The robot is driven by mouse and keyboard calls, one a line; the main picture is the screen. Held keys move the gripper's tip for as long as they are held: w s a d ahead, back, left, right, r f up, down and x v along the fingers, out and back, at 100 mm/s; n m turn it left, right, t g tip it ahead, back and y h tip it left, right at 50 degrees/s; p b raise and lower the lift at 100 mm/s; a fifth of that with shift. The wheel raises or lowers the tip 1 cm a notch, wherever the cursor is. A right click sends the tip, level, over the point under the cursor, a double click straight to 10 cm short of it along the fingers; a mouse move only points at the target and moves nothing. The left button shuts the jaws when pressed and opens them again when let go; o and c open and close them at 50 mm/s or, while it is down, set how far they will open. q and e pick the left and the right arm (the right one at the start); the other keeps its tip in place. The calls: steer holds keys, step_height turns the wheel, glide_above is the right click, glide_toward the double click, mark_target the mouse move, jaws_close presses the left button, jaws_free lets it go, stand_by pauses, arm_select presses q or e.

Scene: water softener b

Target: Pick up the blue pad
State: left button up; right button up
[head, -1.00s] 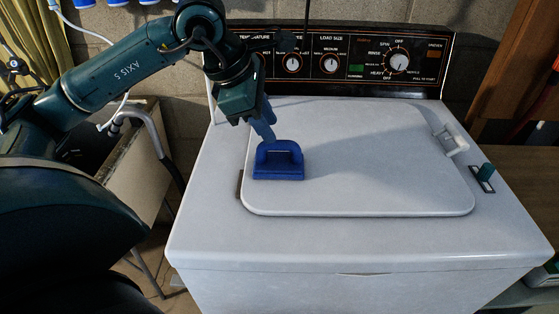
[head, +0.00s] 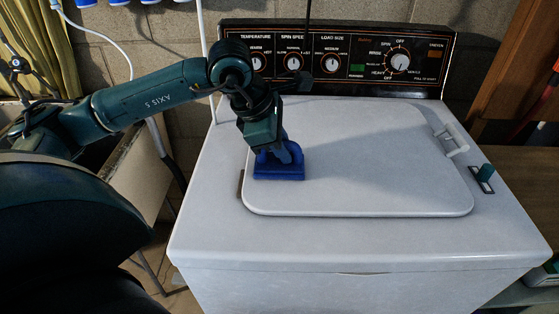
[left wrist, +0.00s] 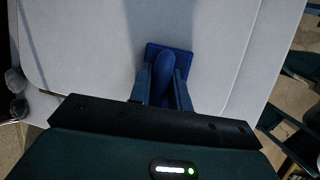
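The blue pad (head: 279,172) lies flat on the white lid at its left side. It has a raised blue arched handle on top. My left gripper (head: 279,152) is over the pad, pointing down, with its fingers at the handle. In the left wrist view the handle of the blue pad (left wrist: 168,51) stands between the two fingers of my left gripper (left wrist: 163,82), one on each side. The fingers look open around it; a firm grip does not show. The pad rests on the lid. My right gripper is in no view.
The white washing machine lid (head: 370,170) is bare around the pad. The control panel (head: 340,58) rises behind. A sink basin (head: 137,168) stands left of the machine.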

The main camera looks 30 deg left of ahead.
arm_select(q)
jaws_close()
steer(key=shift+r, duration=0.1)
step_height(320, 180, up, 10)
steer(key=shift+f, duration=0.1)
stand_by(0.4)
steer(key=shift+c, duration=0.5)
jaws_free()
jaws_close()
steer(key=shift+s, duration=0.1)
